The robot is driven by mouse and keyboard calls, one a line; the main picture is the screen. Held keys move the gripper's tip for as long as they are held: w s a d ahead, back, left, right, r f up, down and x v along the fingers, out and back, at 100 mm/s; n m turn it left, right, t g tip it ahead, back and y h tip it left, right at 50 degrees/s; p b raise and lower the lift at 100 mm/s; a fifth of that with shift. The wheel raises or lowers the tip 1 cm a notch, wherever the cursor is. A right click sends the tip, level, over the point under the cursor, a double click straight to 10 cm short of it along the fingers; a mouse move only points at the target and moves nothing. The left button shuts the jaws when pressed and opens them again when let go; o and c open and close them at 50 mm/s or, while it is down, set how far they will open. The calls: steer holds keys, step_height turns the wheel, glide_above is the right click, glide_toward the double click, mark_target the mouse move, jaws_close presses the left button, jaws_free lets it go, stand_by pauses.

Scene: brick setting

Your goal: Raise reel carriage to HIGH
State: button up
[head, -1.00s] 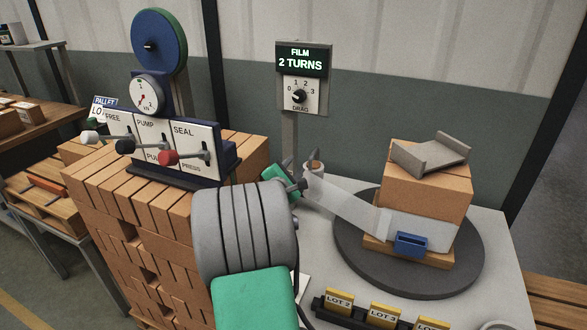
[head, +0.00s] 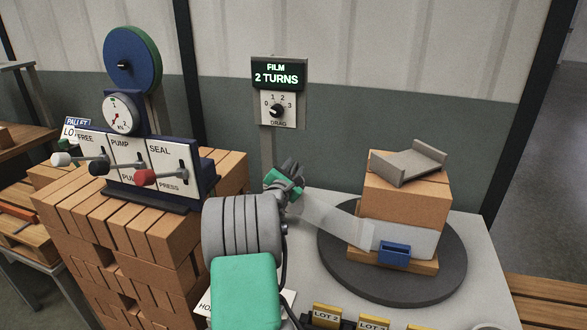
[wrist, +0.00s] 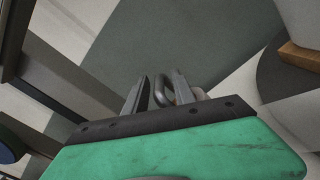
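My gripper (head: 290,172) is beside the film stand, at the left end of the pale film strip (head: 328,222). The reel carriage is mostly hidden behind my gripper and arm in the head view. In the wrist view my gripper (wrist: 158,92) has its two fingers apart. A curved grey loop (wrist: 163,90) shows between the fingertips; I cannot tell whether they touch it. A pale rounded piece (wrist: 199,94), perhaps the reel, shows just right of the fingers. The film runs right to the brick stack (head: 405,205) on the dark turntable (head: 450,272).
A sign (head: 279,75) reads FILM 2 TURNS, above a drag dial (head: 277,111). A grey bracket (head: 408,162) rests on the stack. A lever panel (head: 135,165) stands on bricks at left. Lot cards (head: 327,316) line the table front.

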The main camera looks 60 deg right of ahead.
steer(key=c, duration=0.6)
steer(key=shift+r, duration=0.1)
jaws_close()
